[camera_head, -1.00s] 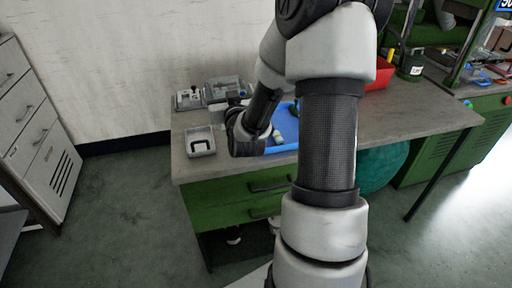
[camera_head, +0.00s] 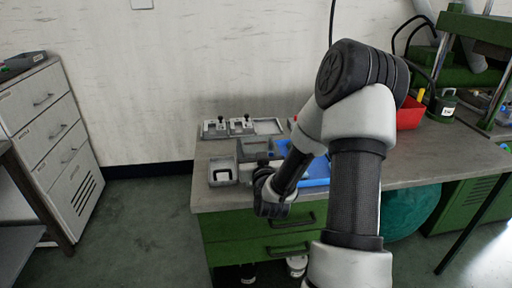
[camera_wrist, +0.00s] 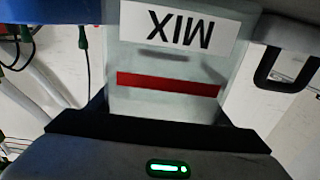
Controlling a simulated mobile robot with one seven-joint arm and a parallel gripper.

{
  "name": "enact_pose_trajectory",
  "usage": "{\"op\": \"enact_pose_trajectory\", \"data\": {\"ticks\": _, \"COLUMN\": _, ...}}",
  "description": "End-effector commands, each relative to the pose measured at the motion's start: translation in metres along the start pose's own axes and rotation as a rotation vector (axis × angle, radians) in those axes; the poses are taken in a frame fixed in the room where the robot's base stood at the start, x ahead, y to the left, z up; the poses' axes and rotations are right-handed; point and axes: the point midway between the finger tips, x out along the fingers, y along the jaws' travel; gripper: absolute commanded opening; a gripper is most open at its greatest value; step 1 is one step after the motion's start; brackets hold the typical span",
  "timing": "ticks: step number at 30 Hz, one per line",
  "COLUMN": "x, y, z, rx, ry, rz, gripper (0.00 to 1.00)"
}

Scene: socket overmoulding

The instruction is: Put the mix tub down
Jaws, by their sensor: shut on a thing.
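The mix tub (camera_wrist: 165,60) is pale and translucent, with a white MIX label and a red band. It fills the middle of the wrist view and appears upside down there. My gripper (camera_wrist: 162,118) is shut on it, with dark jaws across the tub. My wrist hides most of my gripper there. I cannot tell whether the tub's base touches the bench.
A blue tray (camera_head: 318,175) lies to the right, partly behind my arm. Two small fixtures (camera_head: 228,126) and a flat tray (camera_head: 268,127) are behind. A red bin (camera_head: 410,114) is farther right.

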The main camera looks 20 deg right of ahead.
Motion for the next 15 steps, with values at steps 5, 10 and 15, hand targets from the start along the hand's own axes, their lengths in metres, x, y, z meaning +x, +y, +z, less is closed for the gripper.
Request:
{"op": "enact_pose_trajectory", "data": {"ticks": 5, "x": 0.0000, "y": -0.0002, "z": 0.0024, "rx": 0.000, "ry": 0.000, "rz": 0.000, "gripper": 0.45}}
{"op": "enact_pose_trajectory", "data": {"ticks": 10, "x": -0.0002, "y": -0.0002, "z": 0.0024, "rx": 0.000, "ry": -0.001, "rz": 0.000, "gripper": 0.89}}
{"op": "enact_pose_trajectory", "data": {"ticks": 15, "x": -0.0002, "y": -0.0002, "z": 0.0025, "rx": 0.000, "ry": -0.001, "rz": 0.000, "gripper": 0.90}}
